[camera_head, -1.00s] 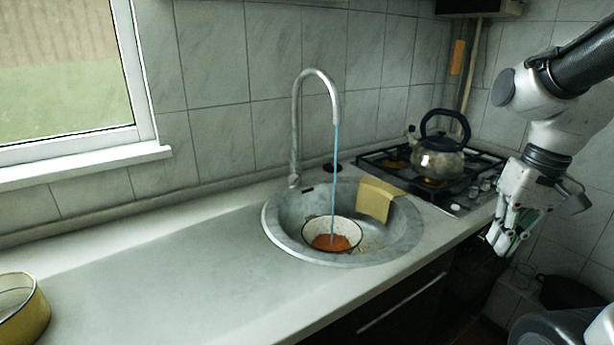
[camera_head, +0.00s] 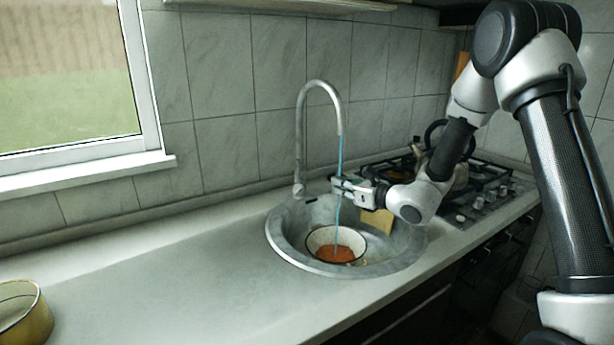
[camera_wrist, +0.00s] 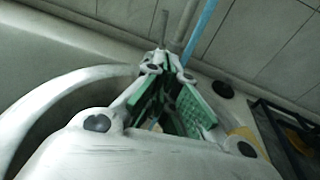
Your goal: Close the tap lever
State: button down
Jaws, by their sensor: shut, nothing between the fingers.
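The grey tap (camera_head: 299,140) stands behind the sink with its spout arched over the basin. A blue stream of water (camera_head: 338,158) runs from the spout into a white bowl. I cannot make out the lever clearly near the tap's base (camera_head: 298,189). My gripper (camera_head: 336,184) is over the sink, to the right of the tap's base and close to the stream, apart from the tap body. In the wrist view my gripper (camera_wrist: 166,62) is shut and empty, with green pads. Beyond its tips show grey tap parts (camera_wrist: 182,28) and the blue stream (camera_wrist: 205,22).
The white bowl (camera_head: 318,238), with reddish contents, sits in the round sink (camera_head: 388,262). A yellow cloth (camera_head: 378,222) hangs at the sink's right, partly hidden. A stove (camera_head: 490,195) with a kettle stands right. The counter (camera_head: 160,265) left is clear except a yellow pot (camera_head: 38,325).

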send_near(299, 173)
jog(key=r+x, duration=0.1)
jog(key=x, duration=0.4)
jog(key=shift+w+a+f, duration=0.35)
jog(key=shift+a+f, duration=0.05)
jog(key=shift+f, duration=0.15)
jog(key=shift+w+r+m+g+h, duration=0.15)
jog(key=shift+w+r+m+g, duration=0.15)
jog(key=shift+w, duration=0.2)
jog(key=shift+w+r+m+g+h, duration=0.2)
jog(key=shift+w+r+m, duration=0.1)
jog(key=shift+w, duration=0.2)
jog(key=shift+d+f, duration=0.1)
